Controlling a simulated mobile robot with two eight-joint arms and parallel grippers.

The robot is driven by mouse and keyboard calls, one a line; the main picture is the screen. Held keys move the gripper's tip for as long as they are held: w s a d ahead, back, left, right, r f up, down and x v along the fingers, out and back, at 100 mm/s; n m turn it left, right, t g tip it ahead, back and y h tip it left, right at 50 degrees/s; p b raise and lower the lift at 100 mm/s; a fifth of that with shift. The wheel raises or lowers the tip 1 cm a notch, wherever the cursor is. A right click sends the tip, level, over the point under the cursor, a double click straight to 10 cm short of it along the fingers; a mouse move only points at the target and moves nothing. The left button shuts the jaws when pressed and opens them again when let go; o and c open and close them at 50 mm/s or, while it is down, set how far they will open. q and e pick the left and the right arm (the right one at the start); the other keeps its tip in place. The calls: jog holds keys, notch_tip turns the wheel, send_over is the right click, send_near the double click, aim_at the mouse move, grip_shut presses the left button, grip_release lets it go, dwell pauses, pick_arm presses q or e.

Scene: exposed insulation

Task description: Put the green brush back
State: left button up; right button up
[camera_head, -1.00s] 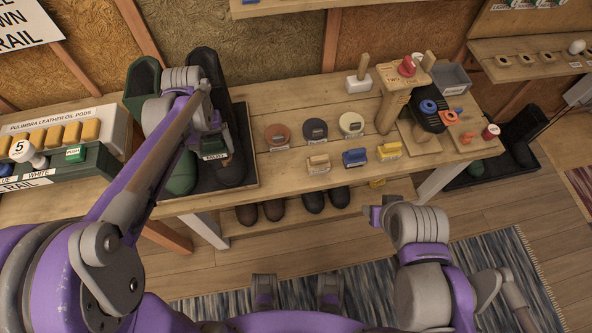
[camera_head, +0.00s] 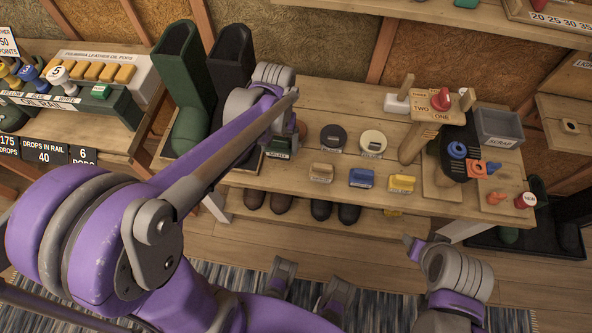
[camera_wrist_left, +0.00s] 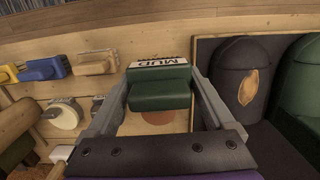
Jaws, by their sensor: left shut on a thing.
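My left gripper (camera_head: 281,140) is shut on the green brush (camera_head: 279,153), seen from above in the head view. In the left wrist view, the green brush (camera_wrist_left: 160,92) sits between the two fingers, with a white label reading MUD beside it. The brush is over the wooden bench (camera_head: 300,182), just right of the boots, and largely covers a red-brown tin (camera_wrist_left: 158,117). I cannot tell whether it touches the bench. Tan (camera_head: 321,172), blue (camera_head: 361,178) and yellow (camera_head: 402,183) brushes stand in a row to its right. My right arm shows at lower right; its jaws are unclear.
Tall green (camera_head: 185,75) and black (camera_head: 232,65) boots stand left of the gripper. Black (camera_head: 333,138) and cream (camera_head: 373,142) tins lie behind the brush row. A wooden peg stand (camera_head: 420,125) and a grey scrap bin (camera_head: 498,127) are further right.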

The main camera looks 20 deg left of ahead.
aim_at(283, 171)
pick_arm(q)
jog(key=shift+d+f, duration=0.1)
jog(key=shift+d, duration=0.1)
jog(key=shift+d+f, duration=0.1)
jog(key=shift+f, duration=0.15)
notch_tip(283, 171, down, 10)
jog(key=shift+r+b, duration=0.25)
jog(key=shift+b, duration=0.55)
jog(key=shift+f, duration=0.25)
jog(key=o, duration=1.2)
jog(key=shift+r, duration=0.1)
jog(key=shift+c, duration=0.2)
